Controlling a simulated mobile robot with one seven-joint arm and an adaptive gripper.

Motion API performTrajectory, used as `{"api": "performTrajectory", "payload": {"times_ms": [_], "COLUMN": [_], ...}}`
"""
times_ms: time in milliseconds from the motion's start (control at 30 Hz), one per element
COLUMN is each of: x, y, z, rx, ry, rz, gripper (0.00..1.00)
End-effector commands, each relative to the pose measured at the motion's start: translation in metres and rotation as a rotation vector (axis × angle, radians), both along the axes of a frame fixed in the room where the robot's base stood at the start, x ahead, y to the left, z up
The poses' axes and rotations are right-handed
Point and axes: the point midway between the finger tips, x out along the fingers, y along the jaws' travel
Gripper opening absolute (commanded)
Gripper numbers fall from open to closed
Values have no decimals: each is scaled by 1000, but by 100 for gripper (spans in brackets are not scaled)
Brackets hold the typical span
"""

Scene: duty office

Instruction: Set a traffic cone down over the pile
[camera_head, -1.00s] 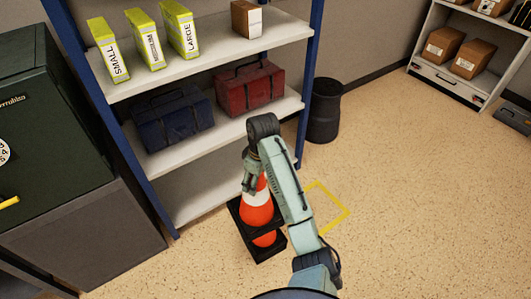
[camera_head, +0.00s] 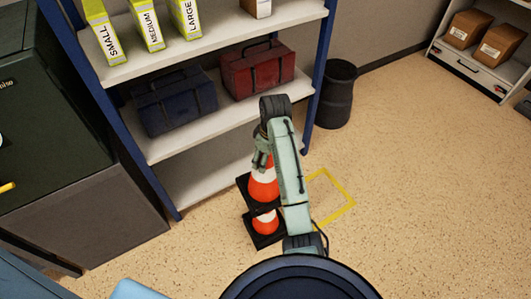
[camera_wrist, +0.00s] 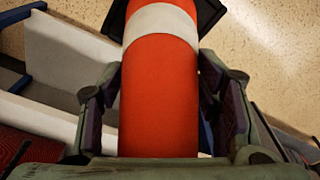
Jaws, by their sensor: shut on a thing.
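My gripper (camera_head: 262,158) is shut on an orange traffic cone (camera_head: 263,186) with a white band and a black square base. The held cone is roughly upright. It also shows in the wrist view (camera_wrist: 158,95), between the two fingers, its black base at the top of the picture. The pile (camera_head: 265,224) stands on the floor below it, showing an orange cone with a white band and a black base. The two bases are apart. The pile's top is hidden behind the held cone, so I cannot tell whether its tip is inside.
A shelf unit (camera_head: 190,190) stands close behind the cones, with a blue toolbox (camera_head: 175,100) and a red toolbox (camera_head: 257,70). A dark bin (camera_head: 337,95) is beside it. A yellow floor outline (camera_head: 340,211) lies right of the pile. The floor at right is clear.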

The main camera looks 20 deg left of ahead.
Motion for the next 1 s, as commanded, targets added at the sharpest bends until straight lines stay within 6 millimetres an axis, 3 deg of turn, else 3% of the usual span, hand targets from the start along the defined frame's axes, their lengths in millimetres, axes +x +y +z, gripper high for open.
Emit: {"api": "performTrajectory", "payload": {"times_ms": [1000], "x": [0], "y": [-1], "z": [-74], "rx": [-2], "ry": [-2], "rz": [0], "gripper": [0]}}
